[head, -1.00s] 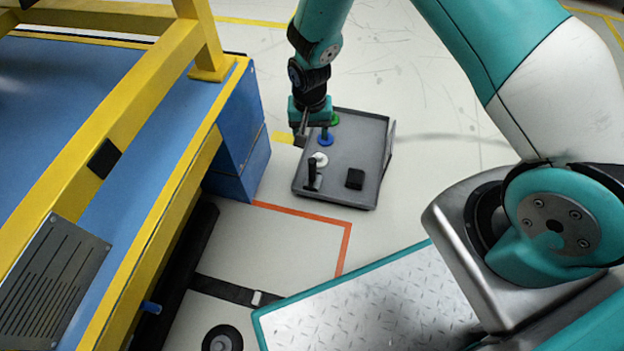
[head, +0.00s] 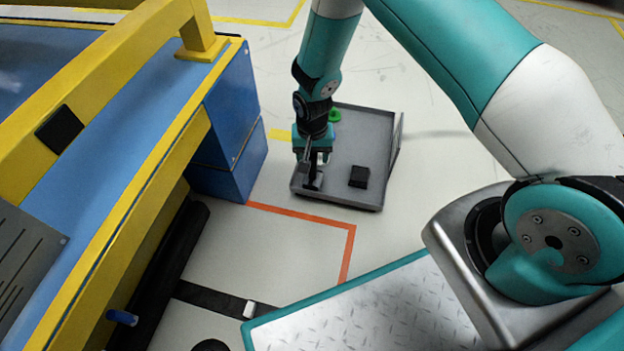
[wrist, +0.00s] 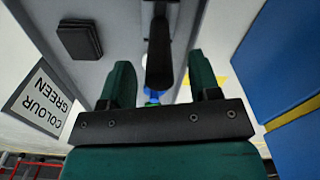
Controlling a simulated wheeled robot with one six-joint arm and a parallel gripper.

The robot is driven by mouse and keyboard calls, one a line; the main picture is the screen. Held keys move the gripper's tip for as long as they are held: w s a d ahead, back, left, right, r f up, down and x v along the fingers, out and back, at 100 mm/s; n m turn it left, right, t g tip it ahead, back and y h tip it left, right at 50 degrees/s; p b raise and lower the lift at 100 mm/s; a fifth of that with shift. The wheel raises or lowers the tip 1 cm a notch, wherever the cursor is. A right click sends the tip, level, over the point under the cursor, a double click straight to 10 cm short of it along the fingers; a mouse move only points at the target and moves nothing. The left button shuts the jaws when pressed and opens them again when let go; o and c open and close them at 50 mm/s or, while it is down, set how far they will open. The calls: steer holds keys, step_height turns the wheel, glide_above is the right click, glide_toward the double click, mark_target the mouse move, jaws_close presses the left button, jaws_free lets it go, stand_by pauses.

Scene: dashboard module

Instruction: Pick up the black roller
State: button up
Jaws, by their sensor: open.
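The black roller (head: 313,181) stands upright in the front left part of the grey tray (head: 340,200) on the floor. In the wrist view the roller (wrist: 158,60) shows as a long dark cylinder between my two green fingers. My gripper (head: 314,165) is directly above and around the top of the roller, pointing down. In the wrist view my gripper (wrist: 160,72) is open, with a visible gap on both sides of the roller. The roller's upper part is partly hidden by my gripper in the head view.
A black square block (head: 359,177) lies in the tray to the right. A green disc (head: 334,115) is at the tray's back. The blue cabinet (head: 228,130) with yellow framing stands close on the left. A "COLOUR GREEN" label (wrist: 42,98) shows in the wrist view.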

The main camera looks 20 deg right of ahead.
mark_target(312, 181)
step_height(312, 181, down, 2)
steer(key=shift+f+b, duration=0.25)
steer(key=shift+b, duration=0.2)
steer(key=shift+r, duration=0.1)
steer(key=c, duration=1)
steer(key=shift+r, duration=0.1)
